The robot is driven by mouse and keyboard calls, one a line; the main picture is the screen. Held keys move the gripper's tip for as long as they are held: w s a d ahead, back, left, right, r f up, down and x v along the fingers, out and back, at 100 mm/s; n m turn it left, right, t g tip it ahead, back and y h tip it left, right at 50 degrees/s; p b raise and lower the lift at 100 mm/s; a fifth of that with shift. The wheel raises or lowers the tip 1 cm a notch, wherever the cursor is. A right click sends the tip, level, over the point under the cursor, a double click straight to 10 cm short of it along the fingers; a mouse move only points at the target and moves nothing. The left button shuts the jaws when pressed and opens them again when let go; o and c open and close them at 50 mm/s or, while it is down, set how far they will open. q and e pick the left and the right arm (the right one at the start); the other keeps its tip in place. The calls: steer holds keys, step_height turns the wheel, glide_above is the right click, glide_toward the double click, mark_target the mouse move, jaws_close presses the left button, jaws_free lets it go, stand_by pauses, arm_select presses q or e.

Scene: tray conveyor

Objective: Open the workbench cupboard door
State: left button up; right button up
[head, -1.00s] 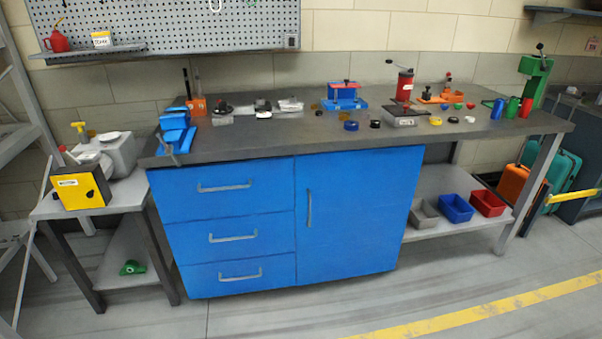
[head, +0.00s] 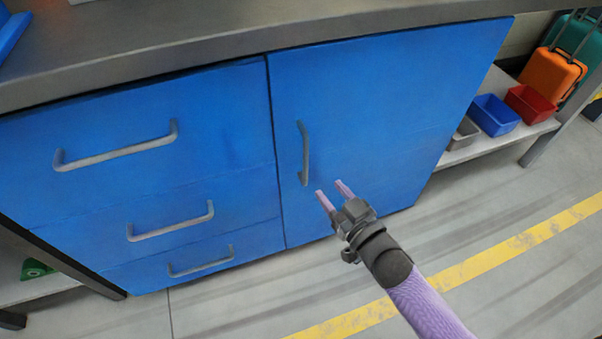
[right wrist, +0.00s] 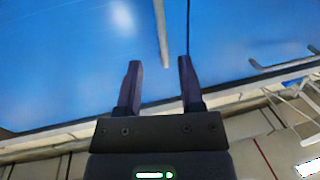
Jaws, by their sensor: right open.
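The blue cupboard door (head: 390,110) is closed on the workbench, right of the drawers. Its grey vertical handle (head: 304,155) is near the door's left edge. My right gripper (head: 331,192) is open and empty, below and to the right of the handle in the head view. In the right wrist view the handle (right wrist: 162,35) appears ahead of the open fingers (right wrist: 158,75), between their lines, with its end close to the fingertips. I cannot see it touching either finger. My left gripper is not in view.
Blue drawers (head: 215,115) with grey handles are left of the door. The dark worktop (head: 190,35) overhangs above. A shelf at right holds a grey bin (head: 464,135), a blue bin (head: 494,115) and a red bin (head: 531,104). The floor in front is clear.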

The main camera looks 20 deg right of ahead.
mark_target(307, 161)
steer(key=b+x, duration=0.1)
steer(key=x, duration=0.2)
steer(key=b+x, duration=0.1)
steer(key=x, duration=0.2)
steer(key=b+x, duration=0.2)
steer(key=x, duration=0.1)
steer(key=shift+a+r, duration=0.1)
steer(key=shift+r, duration=0.2)
steer(key=shift+w+a+r, duration=0.1)
steer(key=shift+w, duration=0.15)
steer(key=shift+r, duration=0.1)
steer(key=c, duration=0.5)
jaws_close()
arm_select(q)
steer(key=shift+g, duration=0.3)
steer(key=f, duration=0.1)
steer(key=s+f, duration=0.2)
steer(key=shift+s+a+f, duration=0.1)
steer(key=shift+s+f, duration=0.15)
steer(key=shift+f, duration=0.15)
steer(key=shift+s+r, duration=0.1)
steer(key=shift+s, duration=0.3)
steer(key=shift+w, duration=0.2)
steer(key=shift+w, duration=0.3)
